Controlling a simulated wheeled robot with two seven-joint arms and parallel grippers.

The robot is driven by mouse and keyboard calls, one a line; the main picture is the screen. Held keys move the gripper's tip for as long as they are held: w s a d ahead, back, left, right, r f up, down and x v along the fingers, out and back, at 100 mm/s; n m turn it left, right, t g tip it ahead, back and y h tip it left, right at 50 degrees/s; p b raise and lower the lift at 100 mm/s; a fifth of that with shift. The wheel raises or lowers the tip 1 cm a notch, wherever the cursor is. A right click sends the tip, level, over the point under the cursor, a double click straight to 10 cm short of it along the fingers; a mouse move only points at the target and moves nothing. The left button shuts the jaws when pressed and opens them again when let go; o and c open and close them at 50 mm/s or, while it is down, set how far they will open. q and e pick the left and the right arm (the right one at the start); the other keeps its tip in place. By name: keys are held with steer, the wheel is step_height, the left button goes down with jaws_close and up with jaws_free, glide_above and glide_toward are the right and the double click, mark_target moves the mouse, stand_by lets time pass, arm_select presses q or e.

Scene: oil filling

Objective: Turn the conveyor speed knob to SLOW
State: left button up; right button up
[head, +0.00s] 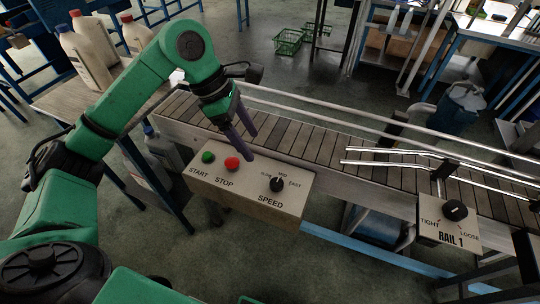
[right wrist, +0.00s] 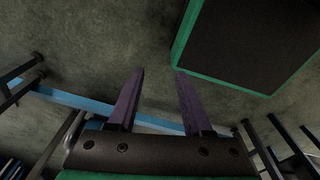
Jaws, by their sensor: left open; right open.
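The black speed knob (head: 277,184) sits on the right part of the light control box (head: 246,203), above the word SPEED. Small labels SLOW, MID and FAST run around it from left to right. Its pointer seems to face up toward MID, but it is small. My left gripper (head: 252,147) is open and empty, its purple fingers pointing down above the box, up and left of the knob and apart from it. My right gripper (right wrist: 158,72) is open and empty in the right wrist view, over the floor.
A green START button (head: 208,157) and a red STOP button (head: 232,164) are left of the knob. The conveyor (head: 310,140) with metal rails runs behind the box. A RAIL 1 box (head: 448,226) is at right. Several bottles (head: 87,62) stand on a table at left.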

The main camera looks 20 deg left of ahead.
arm_select(q)
steer(key=p, duration=0.1)
glide_toward(276, 182)
steer(key=p+x, duration=0.2)
steer(key=x, duration=0.5)
steer(key=shift+w+d+f, duration=0.1)
steer(key=shift+f, duration=0.2)
steer(key=shift+d+f, duration=0.25)
steer(key=shift+f, duration=0.2)
jaws_close()
arm_select(e)
steer(key=r, duration=0.1)
steer(key=s+r, duration=0.2)
steer(key=shift+d, duration=0.3)
